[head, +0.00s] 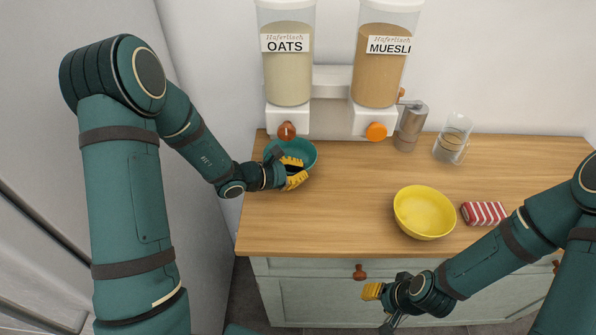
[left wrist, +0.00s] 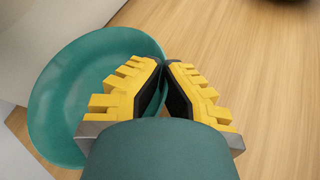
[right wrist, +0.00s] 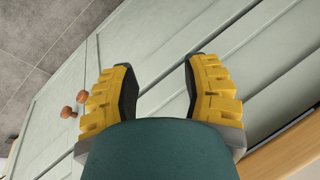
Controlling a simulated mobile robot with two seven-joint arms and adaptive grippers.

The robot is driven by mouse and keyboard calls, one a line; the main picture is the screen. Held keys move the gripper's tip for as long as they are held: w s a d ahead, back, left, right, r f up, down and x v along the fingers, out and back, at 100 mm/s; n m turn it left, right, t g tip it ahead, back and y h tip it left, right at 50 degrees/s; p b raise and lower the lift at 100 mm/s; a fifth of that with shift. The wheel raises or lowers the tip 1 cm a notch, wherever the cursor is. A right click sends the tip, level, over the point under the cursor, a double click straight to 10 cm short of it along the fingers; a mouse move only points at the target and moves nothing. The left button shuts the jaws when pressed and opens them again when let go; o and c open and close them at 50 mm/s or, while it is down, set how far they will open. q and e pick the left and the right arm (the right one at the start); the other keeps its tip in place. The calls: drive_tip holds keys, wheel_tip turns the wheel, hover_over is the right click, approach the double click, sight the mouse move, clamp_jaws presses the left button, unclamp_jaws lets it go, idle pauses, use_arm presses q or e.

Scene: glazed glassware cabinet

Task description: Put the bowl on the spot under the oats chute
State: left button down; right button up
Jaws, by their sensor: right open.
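A teal bowl (head: 304,149) is at the back left of the wooden counter, just below and in front of the oats chute (head: 286,131). My left gripper (head: 292,170) is at its near rim. In the left wrist view, the fingers (left wrist: 164,64) close around the rim of the teal bowl (left wrist: 70,95), one inside and one outside. Whether the bowl touches the counter is hard to tell. No marked spot shows under the bowl. My right gripper (head: 377,305) is open and empty in front of the cabinet; its spread fingers show in the right wrist view (right wrist: 160,75).
The oats dispenser (head: 287,75) and muesli dispenser (head: 380,65) hang on the wall. A yellow bowl (head: 424,212), a red-striped packet (head: 484,213), a grinder (head: 411,125) and a glass (head: 453,138) stand to the right. The counter's front left is clear.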

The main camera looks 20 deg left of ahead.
use_arm(q)
drive_tip(key=shift+f, duration=0.15)
drive_tip(key=c, duration=1.5)
unclamp_jaws()
drive_tip(key=shift+a, duration=0.1)
drive_tip(key=shift+c, duration=0.2)
drive_tip(key=o, duration=0.4)
drive_tip(key=shift+r, duration=0.25)
drive_tip(key=p+v, duration=0.1)
drive_tip(key=v, duration=1.1)
drive_tip(key=shift+s+f, duration=0.1)
drive_tip(key=shift+f, duration=0.05)
